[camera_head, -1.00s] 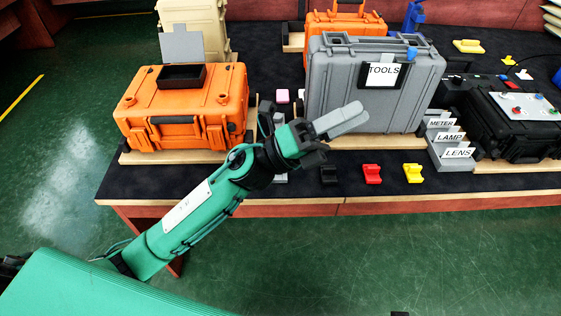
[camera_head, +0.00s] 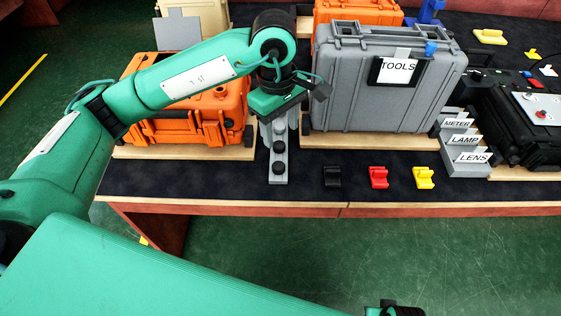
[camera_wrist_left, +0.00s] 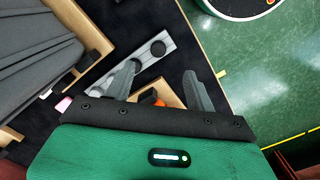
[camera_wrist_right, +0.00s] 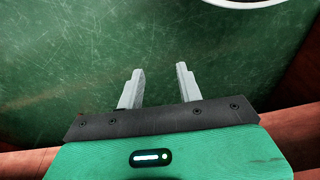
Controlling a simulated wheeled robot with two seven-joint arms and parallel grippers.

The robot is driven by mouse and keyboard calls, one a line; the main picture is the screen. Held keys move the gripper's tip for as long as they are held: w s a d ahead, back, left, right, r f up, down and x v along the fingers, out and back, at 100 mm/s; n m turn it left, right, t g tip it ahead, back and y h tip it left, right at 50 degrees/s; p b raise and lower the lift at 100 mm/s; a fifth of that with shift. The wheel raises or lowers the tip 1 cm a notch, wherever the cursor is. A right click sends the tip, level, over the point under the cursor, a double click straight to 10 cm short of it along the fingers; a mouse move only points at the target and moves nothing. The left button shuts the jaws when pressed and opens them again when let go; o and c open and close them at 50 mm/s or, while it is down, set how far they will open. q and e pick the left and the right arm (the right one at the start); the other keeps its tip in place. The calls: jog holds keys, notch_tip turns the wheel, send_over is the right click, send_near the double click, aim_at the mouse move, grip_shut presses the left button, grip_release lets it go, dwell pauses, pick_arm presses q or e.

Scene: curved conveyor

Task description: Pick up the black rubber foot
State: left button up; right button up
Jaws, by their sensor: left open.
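Several black rubber feet, small round discs, sit in a row on a narrow grey strip (camera_head: 277,179) left of the grey tool case in the head view. One black rubber foot (camera_head: 279,168) is near the strip's front end. The strip (camera_wrist_left: 172,40) also shows in the left wrist view, with a black rubber foot (camera_wrist_left: 158,48) on it. My left gripper (camera_head: 279,116) points down over the back part of the strip and hides it. In the left wrist view its fingers (camera_wrist_left: 160,75) are apart with nothing held. My right gripper (camera_wrist_right: 160,70) is open and empty above the green floor.
The grey tool case (camera_head: 375,90) stands close to the right of my left gripper. An orange case (camera_head: 215,112) stands to the left, partly behind my arm.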

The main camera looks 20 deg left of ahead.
pick_arm(q)
jog(key=a, duration=0.1)
send_over(279, 165)
jog(key=shift+y, duration=0.4)
jog(key=f, duration=0.8)
jog(key=shift+a+f, duration=0.25)
jog(key=shift+f, duration=0.05)
jog(key=f, duration=0.4)
jog(key=shift+d+f+p, duration=0.2)
jog(key=shift+f+p, duration=0.15)
jog(key=shift+c, duration=0.8)
jog(key=c, duration=0.9)
pick_arm(e)
jog(key=shift+w+f, duration=0.1)
jog(key=shift+f, duration=0.55)
